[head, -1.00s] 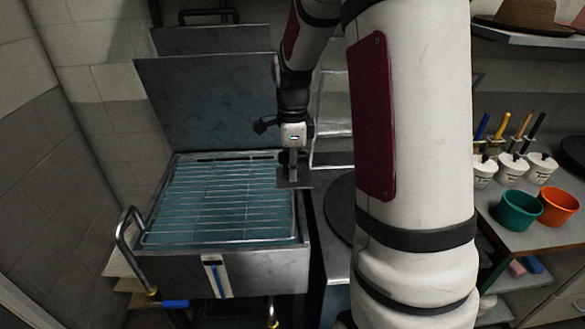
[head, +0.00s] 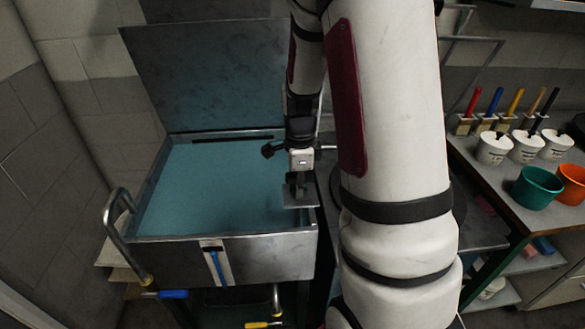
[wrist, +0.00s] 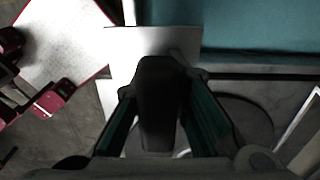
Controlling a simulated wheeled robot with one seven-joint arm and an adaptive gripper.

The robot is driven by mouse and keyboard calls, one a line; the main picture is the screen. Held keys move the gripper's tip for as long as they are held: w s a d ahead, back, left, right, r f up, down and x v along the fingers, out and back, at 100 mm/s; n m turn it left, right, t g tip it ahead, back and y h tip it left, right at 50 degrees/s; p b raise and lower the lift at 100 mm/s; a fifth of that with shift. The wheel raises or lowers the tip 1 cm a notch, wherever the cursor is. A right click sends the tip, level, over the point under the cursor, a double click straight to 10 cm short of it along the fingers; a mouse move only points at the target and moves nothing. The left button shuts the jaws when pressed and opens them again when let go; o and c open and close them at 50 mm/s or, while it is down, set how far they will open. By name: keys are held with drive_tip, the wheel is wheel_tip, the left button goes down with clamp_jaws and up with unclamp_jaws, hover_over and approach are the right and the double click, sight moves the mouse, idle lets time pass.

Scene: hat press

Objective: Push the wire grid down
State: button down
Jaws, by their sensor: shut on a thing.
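The wire grid is not visible in either current view. The teal surface (head: 215,185) in the metal basin (head: 265,255) looks smooth, and I cannot tell whether the grid lies below it. My gripper (head: 297,182) is over the basin's right rim. It is shut on the dark handle (wrist: 160,95) of a tool with a flat metal plate (head: 300,199). The plate (wrist: 180,42) also shows in the wrist view, reaching toward the basin's edge. I cannot tell whether the plate touches the rim.
A raised metal lid (head: 210,75) stands behind the basin. A bent tube handle (head: 118,215) is at its left. On the right, a table holds white pots (head: 493,148), a teal bowl (head: 537,187) and an orange bowl (head: 573,184).

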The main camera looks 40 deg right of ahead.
sight(299, 212)
wheel_tip(299, 212, down, 8)
drive_tip(key=b, duration=0.3)
drive_tip(key=shift+s+a+r, duration=0.1)
drive_tip(key=shift+r, duration=0.15)
drive_tip(key=shift+f+b, duration=0.4)
drive_tip(key=shift+f, duration=0.25)
drive_tip(key=shift+s+f, duration=0.1)
drive_tip(key=c, duration=1.6)
unclamp_jaws()
drive_tip(key=shift+c, duration=0.2)
